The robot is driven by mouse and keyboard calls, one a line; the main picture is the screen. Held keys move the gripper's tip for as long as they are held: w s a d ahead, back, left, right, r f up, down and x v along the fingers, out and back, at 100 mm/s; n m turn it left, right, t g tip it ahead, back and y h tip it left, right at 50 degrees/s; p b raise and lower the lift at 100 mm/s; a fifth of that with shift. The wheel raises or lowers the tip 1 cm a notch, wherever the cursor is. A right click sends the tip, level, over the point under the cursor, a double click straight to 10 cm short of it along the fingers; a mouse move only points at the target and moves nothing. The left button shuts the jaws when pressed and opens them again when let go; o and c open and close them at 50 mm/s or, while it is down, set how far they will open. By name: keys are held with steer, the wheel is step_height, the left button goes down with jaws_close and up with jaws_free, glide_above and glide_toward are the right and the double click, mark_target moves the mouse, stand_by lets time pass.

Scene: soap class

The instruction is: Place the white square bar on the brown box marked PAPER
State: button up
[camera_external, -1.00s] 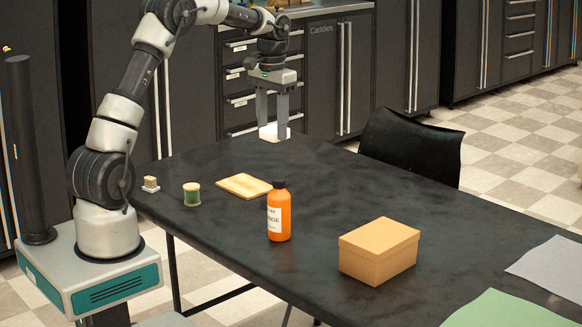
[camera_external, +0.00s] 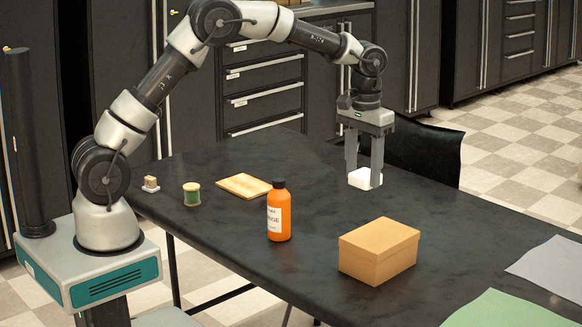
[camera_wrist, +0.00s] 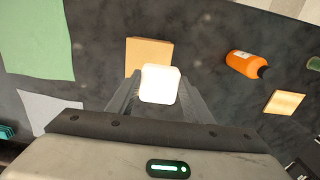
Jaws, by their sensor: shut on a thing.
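My gripper (camera_external: 365,170) is shut on the white square bar (camera_external: 366,179) and holds it above the far right part of the black table. In the wrist view the white bar (camera_wrist: 159,84) sits between the fingers of my gripper (camera_wrist: 157,92). The brown box (camera_external: 378,252) stands on the table nearer the external camera, below and apart from the bar. In the wrist view the box (camera_wrist: 148,52) is partly hidden by the bar. No PAPER marking can be read on the sides of it that show.
An orange bottle (camera_external: 279,211) stands left of the box. A wooden board (camera_external: 244,186), a green spool (camera_external: 192,194) and a small block (camera_external: 151,184) lie further left. A green sheet (camera_external: 500,310) and a grey sheet (camera_external: 552,266) lie at the right. A black chair (camera_external: 420,150) stands behind.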

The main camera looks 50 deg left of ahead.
mark_target(360, 236)
step_height(360, 236, down, 12)
steer(key=shift+f+b, duration=0.25)
steer(key=shift+b, duration=0.4)
steer(key=shift+f, duration=0.15)
steer(key=o, duration=1.1)
